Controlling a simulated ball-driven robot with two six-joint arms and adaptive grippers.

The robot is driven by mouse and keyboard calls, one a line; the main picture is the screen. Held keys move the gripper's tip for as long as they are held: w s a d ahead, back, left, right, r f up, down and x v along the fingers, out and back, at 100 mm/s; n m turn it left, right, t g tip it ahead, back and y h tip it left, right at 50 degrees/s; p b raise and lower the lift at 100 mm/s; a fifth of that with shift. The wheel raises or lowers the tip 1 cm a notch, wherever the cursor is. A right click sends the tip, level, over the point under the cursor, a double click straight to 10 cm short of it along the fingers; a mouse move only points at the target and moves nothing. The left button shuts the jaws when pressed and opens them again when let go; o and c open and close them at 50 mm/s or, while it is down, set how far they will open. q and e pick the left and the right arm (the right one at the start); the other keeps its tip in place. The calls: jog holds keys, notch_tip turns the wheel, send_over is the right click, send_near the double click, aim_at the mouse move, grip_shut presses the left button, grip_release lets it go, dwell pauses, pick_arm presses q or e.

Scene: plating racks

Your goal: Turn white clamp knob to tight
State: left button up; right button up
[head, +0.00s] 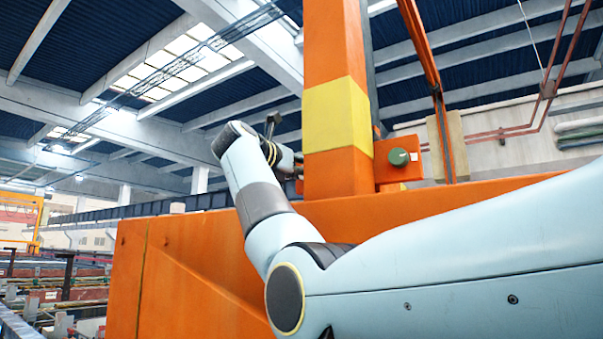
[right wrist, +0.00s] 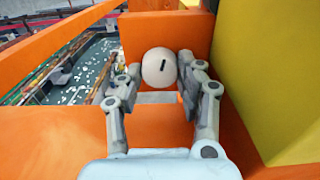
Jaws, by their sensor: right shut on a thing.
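The white clamp knob (right wrist: 153,75) shows in the right wrist view as a round white disc with a short dark mark, in front of an orange panel. My right gripper (right wrist: 160,70) has one finger on each side of it and is shut on it. In the head view my right arm reaches in from the right, and part of the right gripper (head: 271,124) shows just left of the orange post. The white knob cannot be made out in the head view. My left gripper is not in view.
An orange post (head: 335,45) with a yellow band (head: 338,117) rises from an orange beam (head: 185,265). A dark green knob (head: 399,157) sits on an orange plate right of the post. A yellow face (right wrist: 275,80) stands close to the right of the gripper in the right wrist view.

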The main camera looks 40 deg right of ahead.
jog(key=shift+m, duration=0.3)
jog(key=m+b, duration=0.1)
jog(key=m, duration=0.1)
jog(key=shift+m+b, duration=0.3)
jog(key=shift+b, duration=0.1)
jog(key=m+b, duration=0.1)
jog(key=m, duration=0.1)
jog(key=shift+m, duration=0.4)
jog(key=m, duration=0.4)
jog(key=shift+w+r+m+b, duration=0.1)
jog(key=shift+r+m+b, duration=0.05)
jog(key=shift+m+b, duration=0.2)
jog(key=shift+m, duration=1.75)
jog(key=o, duration=1.1)
jog(key=shift+o, duration=0.2)
